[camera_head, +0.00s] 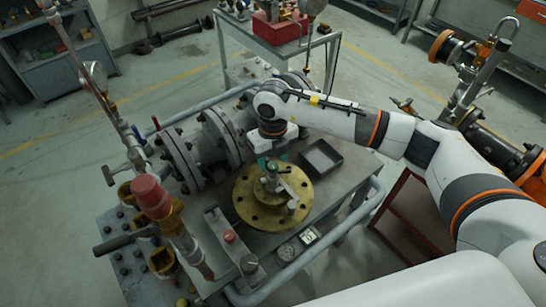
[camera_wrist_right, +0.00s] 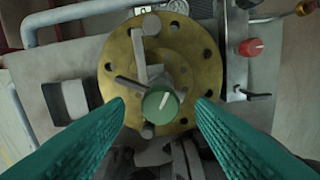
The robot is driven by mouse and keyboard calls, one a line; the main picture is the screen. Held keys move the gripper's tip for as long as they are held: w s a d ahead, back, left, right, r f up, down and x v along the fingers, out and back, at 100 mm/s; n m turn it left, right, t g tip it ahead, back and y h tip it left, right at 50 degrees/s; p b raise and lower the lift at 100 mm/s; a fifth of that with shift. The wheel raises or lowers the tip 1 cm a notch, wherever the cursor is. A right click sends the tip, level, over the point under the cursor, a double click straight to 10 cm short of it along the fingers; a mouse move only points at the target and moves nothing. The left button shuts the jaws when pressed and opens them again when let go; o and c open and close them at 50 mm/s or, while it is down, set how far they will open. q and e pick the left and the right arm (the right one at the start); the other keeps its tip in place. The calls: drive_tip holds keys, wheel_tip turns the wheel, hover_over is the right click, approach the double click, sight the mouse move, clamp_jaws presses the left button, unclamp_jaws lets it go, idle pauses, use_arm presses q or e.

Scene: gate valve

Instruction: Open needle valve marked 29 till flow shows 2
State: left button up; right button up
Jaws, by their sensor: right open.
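A round green knob (camera_wrist_right: 160,104) with a white pointer line sits over the brass flange (camera_wrist_right: 118,72) in the right wrist view. The flange also shows in the head view (camera_head: 244,207). My right gripper (camera_head: 272,160) is above the flange's far side, pointing down. In the right wrist view its teal fingers (camera_wrist_right: 160,107) are spread wide, one on each side of the knob, with gaps between. No number 29 is readable on the valve. A small pale plate (camera_head: 308,236) and a round dial (camera_head: 285,252) are at the bench's front edge; their readings are too small to tell. My left gripper is not in view.
A metal lever stands on the flange beside the knob. A red knob (camera_wrist_right: 251,47) sits to its right in the right wrist view. An open dark tray (camera_head: 321,158) lies beside the flange. A tall pipe with a red cap (camera_head: 150,196) rises at left.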

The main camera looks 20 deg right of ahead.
drive_tip(key=shift+f, duration=0.75)
drive_tip(key=c, duration=1)
drive_tip(key=shift+f+n+b, duration=0.15)
drive_tip(key=shift+n+b, duration=0.25)
drive_tip(key=shift+b, duration=0.15)
drive_tip(key=n+b, duration=1.2)
drive_tip(key=b, duration=0.3)
drive_tip(key=shift+f+n+b, duration=0.1)
drive_tip(key=shift+n+b, duration=0.3)
drive_tip(key=n+b, duration=0.2)
drive_tip(key=n, duration=0.1)
drive_tip(key=shift+b, duration=0.3)
drive_tip(key=shift+r+n+b, duration=0.2)
drive_tip(key=shift+n+b, duration=0.45)
drive_tip(key=shift+n, duration=0.55)
